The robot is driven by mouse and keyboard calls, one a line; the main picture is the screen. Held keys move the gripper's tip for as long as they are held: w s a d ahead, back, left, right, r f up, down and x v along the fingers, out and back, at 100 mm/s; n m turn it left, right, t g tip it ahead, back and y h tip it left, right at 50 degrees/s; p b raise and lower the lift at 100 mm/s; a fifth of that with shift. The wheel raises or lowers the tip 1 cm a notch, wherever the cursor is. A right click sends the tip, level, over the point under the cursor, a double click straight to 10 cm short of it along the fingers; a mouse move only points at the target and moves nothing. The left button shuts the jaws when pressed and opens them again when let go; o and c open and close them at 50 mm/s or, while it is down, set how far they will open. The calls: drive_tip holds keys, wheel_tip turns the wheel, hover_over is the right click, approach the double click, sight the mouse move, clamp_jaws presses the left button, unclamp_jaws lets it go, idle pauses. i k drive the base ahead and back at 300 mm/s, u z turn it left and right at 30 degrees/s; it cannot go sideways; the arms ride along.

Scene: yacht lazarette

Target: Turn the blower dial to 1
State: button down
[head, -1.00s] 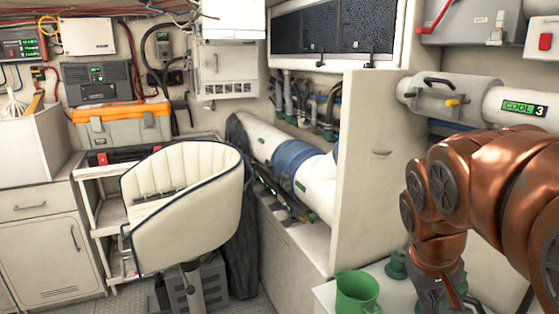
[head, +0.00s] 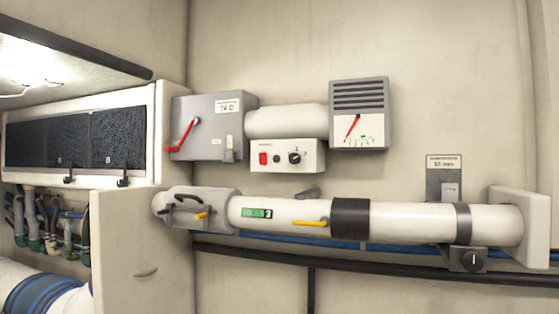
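A white control box (head: 272,163) is on the wall below a white cylinder (head: 286,121). It carries a red switch (head: 263,159), a small dark knob (head: 277,158) and a larger black dial (head: 294,157) with a light mark. The numbers around this dial are too small to read. Another black dial (head: 473,260) sits on a dark bracket under the right end of the white pipe. Its pointer mark looks about vertical. Labels do not show clearly which one is the blower dial. My gripper is not in view.
A grey box (head: 207,132) with a red lever (head: 181,135) is left of the control box. A gauge (head: 359,128) with a red needle is to its right. The white pipe (head: 395,220) with yellow handles runs below. A pale panel (head: 140,250) stands at the left.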

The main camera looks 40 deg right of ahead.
sight(295, 158)
drive_tip(key=z, duration=1.3)
drive_tip(key=k, duration=1.25)
drive_tip(key=u, duration=0.7)
drive_tip(key=i, duration=1.55)
drive_tip(key=z, duration=0.15)
